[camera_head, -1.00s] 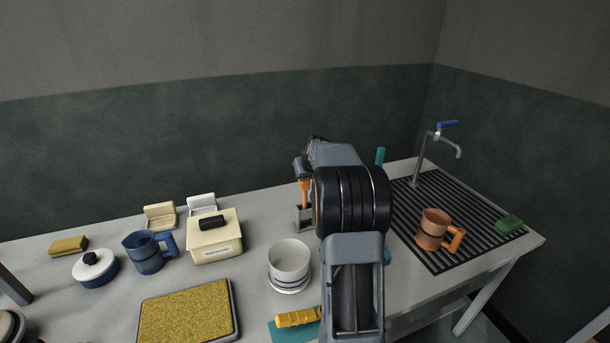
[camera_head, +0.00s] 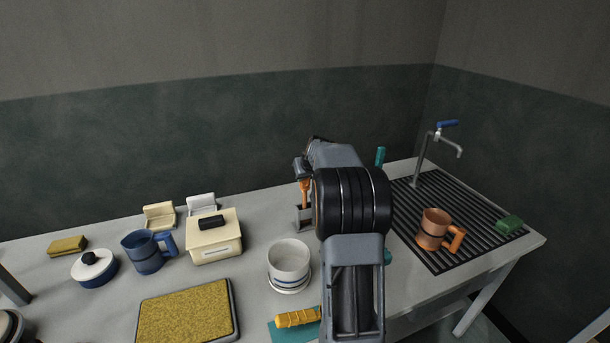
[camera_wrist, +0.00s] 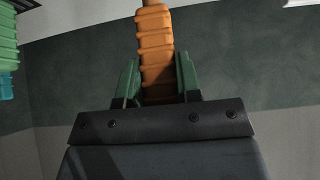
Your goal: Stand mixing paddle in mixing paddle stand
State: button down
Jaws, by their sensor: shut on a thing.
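The mixing paddle's orange ribbed handle (camera_wrist: 156,48) stands between the green fingers of my gripper (camera_wrist: 157,82) in the wrist view, and the gripper is shut on it. In the head view part of the orange paddle (camera_head: 305,190) shows left of my arm, roughly upright. A grey stand (camera_head: 303,222), which looks like the mixing paddle stand, is on the table just below it. My arm hides part of the stand, and I cannot tell whether the paddle's lower end is inside it or only above it.
A white pot (camera_head: 289,259) stands close in front of the stand. A cream box (camera_head: 214,243) and blue mug (camera_head: 145,253) are left. An orange mug (camera_head: 434,229) and green block (camera_head: 509,223) are on the drain rack right. A green ribbed object (camera_wrist: 8,45) shows at the wrist view's left edge.

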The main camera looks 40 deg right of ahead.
jog(key=shift+f+b, duration=0.4)
jog(key=shift+f, duration=0.05)
dwell(0.5)
jog(key=c, duration=0.7)
grip_release()
jog(key=shift+c, duration=0.2)
jog(key=v, duration=0.8)
jog(key=shift+p, duration=0.4)
dwell(0.5)
dwell(0.4)
jog(key=b+v, duration=0.1)
jog(key=v, duration=1.3)
jog(key=shift+d+f, duration=0.1)
